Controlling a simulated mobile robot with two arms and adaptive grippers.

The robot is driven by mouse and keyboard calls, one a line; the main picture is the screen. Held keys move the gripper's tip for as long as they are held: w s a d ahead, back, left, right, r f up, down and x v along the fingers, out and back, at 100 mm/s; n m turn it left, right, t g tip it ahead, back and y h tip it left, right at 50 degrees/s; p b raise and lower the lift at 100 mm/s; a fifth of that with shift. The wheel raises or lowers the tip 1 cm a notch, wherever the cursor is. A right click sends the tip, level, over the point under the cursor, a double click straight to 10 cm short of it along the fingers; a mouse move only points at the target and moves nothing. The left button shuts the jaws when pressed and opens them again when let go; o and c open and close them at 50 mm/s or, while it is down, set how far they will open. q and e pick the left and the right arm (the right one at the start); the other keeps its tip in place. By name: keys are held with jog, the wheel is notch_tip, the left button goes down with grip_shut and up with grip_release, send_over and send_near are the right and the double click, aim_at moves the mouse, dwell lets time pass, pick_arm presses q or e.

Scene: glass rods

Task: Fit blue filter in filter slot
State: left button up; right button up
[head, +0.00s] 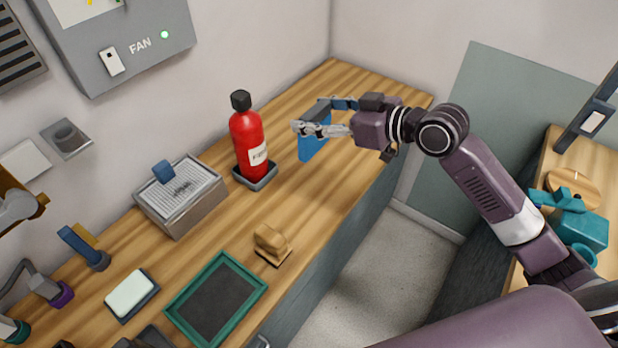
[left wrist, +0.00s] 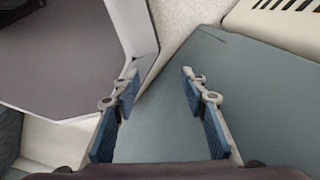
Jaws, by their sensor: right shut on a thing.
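A flat blue panel, seemingly the blue filter (head: 314,149), is held in my right gripper (head: 309,118) in the head view. That gripper is shut on it above the wooden counter, right of the red bottle; its fingers hide part of the panel. I cannot tell for sure which thing is the filter slot. A grey box (head: 197,213) with a louvred or lined top and a small blue block on it stands left of the bottle. My left gripper (left wrist: 160,84) is open and empty in the left wrist view, over a grey-green surface.
The red bottle (head: 246,142) stands on a small dark base near the right gripper. A green-framed tray (head: 258,293), a wooden stamp-like block (head: 270,242) and a pale pad (head: 130,293) lie on the wooden counter (head: 330,207). A fan panel (head: 175,37) hangs on the wall.

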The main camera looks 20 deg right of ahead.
notch_tip(320, 180, down, 18)
jog(key=shift+r, duration=0.2)
jog(key=shift+s, duration=0.1)
jog(key=shift+f, duration=0.15)
jog(key=o, duration=1.1)
